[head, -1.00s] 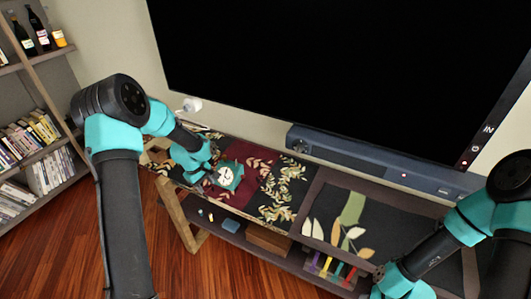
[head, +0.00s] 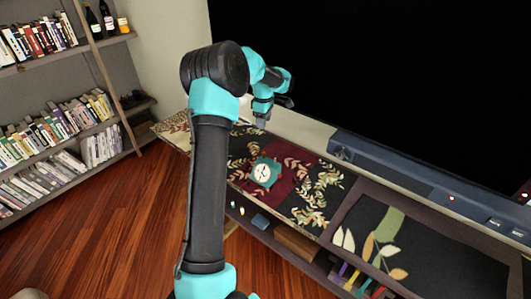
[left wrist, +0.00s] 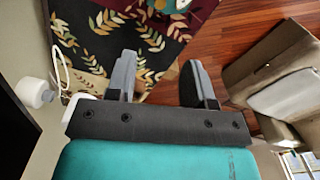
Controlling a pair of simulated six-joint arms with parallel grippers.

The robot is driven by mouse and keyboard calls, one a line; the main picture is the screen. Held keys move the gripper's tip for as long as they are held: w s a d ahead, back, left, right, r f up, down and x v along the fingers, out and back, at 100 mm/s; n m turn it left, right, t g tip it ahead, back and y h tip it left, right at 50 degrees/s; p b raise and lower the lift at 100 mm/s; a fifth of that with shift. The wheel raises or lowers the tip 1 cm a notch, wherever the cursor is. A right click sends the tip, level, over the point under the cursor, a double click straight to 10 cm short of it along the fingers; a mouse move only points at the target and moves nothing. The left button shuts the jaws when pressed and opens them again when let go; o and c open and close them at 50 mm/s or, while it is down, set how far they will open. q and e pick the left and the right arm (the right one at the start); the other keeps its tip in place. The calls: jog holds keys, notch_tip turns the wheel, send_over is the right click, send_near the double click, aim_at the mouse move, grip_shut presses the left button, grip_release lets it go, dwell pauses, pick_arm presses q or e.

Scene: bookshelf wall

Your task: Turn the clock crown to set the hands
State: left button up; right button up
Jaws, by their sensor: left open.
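The teal clock (head: 265,173) with a pale round face stands on the patterned cloth of the low cabinet. Its crown is too small to make out. A part of the clock (left wrist: 172,4) shows at the top edge of the left wrist view. My left gripper (head: 275,112) is raised behind the clock, near the wall, apart from it. In the left wrist view its two fingers (left wrist: 157,82) are spread with nothing between them. My right gripper is outside both current views.
The TV (head: 380,80) and soundbar (head: 400,180) stand along the back. A bookshelf (head: 55,125) is at the left. A framed leaf panel (head: 440,245) lies right of the clock. A white object (left wrist: 35,92) and a beige seat (left wrist: 275,60) flank my left gripper in its wrist view.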

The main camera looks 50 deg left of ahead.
aim_at(264, 152)
pick_arm(q)
notch_tip(264, 152, down, 17)
jog(key=shift+f, duration=0.1)
dwell(0.5)
grip_shut()
dwell(0.4)
